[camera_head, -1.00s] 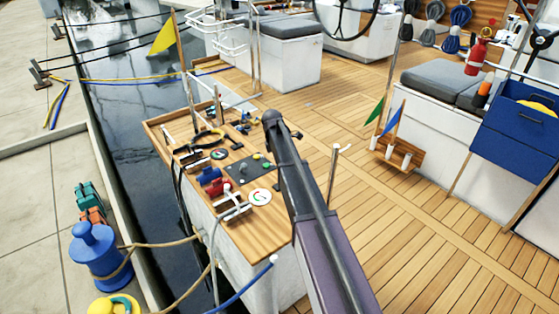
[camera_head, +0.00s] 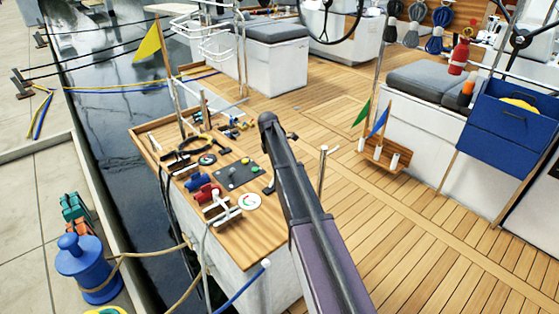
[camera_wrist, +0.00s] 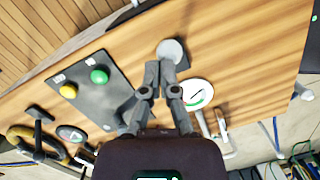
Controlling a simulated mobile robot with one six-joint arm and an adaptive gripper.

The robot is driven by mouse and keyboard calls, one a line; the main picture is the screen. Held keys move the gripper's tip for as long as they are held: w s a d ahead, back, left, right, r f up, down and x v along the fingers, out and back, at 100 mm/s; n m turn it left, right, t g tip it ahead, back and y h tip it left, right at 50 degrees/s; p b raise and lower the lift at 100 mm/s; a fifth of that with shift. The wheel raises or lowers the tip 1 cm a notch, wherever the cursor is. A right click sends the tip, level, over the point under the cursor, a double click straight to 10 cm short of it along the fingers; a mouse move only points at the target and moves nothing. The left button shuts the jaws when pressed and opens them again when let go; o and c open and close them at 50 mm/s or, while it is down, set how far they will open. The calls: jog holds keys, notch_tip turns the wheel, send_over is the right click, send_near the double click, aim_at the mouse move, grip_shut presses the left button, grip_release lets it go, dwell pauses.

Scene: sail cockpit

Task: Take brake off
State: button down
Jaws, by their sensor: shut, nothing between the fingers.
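No part is readably marked as the brake. The wooden console top (camera_head: 225,233) carries a dark panel (camera_head: 238,174) with a green button (camera_wrist: 99,76) and a yellow button (camera_wrist: 68,91). A white dial with a green mark (camera_head: 248,202) lies beside it, also seen in the wrist view (camera_wrist: 197,94). Blue (camera_head: 198,181) and red (camera_head: 207,193) fittings stand left of the panel. My gripper (camera_wrist: 165,66) is shut, its fingertips at or above a grey round knob (camera_wrist: 171,48); contact cannot be told. In the head view my arm partly hides this spot.
A white cleat-like fitting (camera_head: 222,211) and black-and-yellow tools (camera_head: 185,152) crowd the console's left side. A white-topped post (camera_head: 323,165) and a flag rack (camera_head: 385,156) stand to the right. Open teak deck (camera_head: 420,225) lies beyond. Ropes and water are at the left.

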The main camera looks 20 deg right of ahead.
notch_tip(320, 180, up, 12)
jog(key=w+p, duration=0.3)
jog(key=p, duration=0.8)
jog(key=shift+d+p, duration=0.25)
jog(key=shift+p, duration=0.15)
jog(key=shift+s+f, duration=0.1)
jog(key=shift+s, duration=0.05)
dwell(0.3)
jog(key=s+a+r+m+p, duration=0.2)
jog(key=s+m, duration=0.4)
jog(key=s, duration=0.6)
jog(key=s+a+r+m+y+p, duration=0.1)
jog(key=s+m, duration=0.5)
jog(key=s, duration=0.6)
jog(key=s+a+r+m+p, duration=0.3)
jog(key=s+m, duration=0.3)
jog(key=s, duration=0.6)
jog(key=shift+s+a+m+y, duration=0.15)
jog(key=shift+a+m+y, duration=0.2)
jog(key=shift+a, duration=0.2)
